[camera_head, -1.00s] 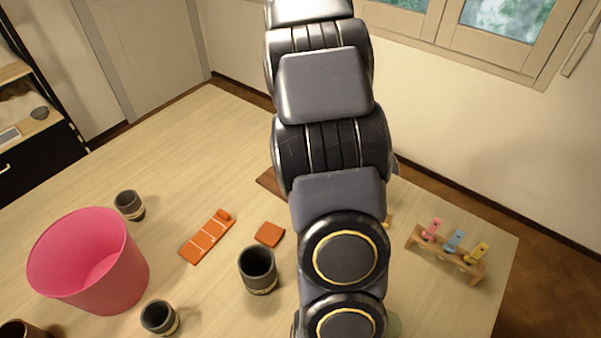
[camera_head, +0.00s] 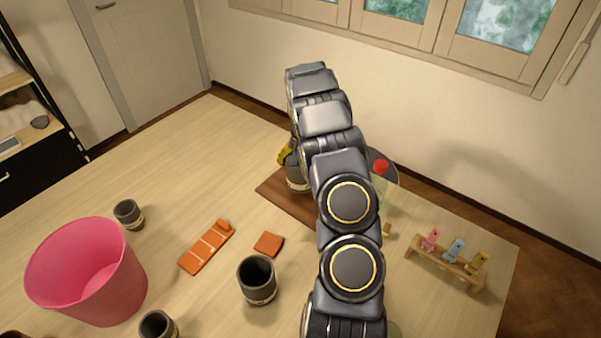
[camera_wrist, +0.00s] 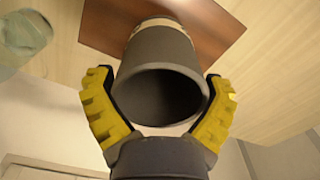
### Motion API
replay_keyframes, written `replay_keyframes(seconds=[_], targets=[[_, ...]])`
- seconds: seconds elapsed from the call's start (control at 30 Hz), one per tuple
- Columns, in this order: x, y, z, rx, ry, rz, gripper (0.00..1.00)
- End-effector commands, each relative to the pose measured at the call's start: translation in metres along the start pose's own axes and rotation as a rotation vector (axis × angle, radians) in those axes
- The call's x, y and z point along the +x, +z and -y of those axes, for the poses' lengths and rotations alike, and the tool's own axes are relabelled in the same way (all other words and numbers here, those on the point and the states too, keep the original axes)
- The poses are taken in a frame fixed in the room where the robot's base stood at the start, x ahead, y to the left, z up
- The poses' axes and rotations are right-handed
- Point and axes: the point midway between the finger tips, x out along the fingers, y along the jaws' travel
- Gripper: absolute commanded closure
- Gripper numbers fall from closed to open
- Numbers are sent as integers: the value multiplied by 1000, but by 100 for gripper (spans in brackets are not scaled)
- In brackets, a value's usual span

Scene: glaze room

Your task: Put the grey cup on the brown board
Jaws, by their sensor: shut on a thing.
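The brown board (camera_head: 273,192) lies flat at the back of the table, partly hidden by my arm; it also shows in the wrist view (camera_wrist: 105,25). A dark grey cup (camera_wrist: 165,50) with a pale band near its base is between the yellow fingers of my gripper (camera_wrist: 160,108), its open mouth toward the wrist camera. In the head view this cup (camera_head: 296,178) shows at the board, below a yellow finger of my gripper (camera_head: 286,153). I cannot tell whether its base touches the board.
Other dark grey cups stand at the left (camera_head: 128,214), centre (camera_head: 257,281) and front (camera_head: 158,326). A pink bucket (camera_head: 90,275) is at the left. Orange pieces (camera_head: 207,247) lie mid-table.

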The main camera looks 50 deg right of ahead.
Motion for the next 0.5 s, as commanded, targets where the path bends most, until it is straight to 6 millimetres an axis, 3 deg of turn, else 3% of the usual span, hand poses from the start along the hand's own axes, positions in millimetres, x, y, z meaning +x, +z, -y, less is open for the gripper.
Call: replay_keyframes(seconds=[0.2, 0.5], targets=[[30, -1, 0, 0, -2, 0, 49], [32, -1, 1, 0, -2, -2, 49]])
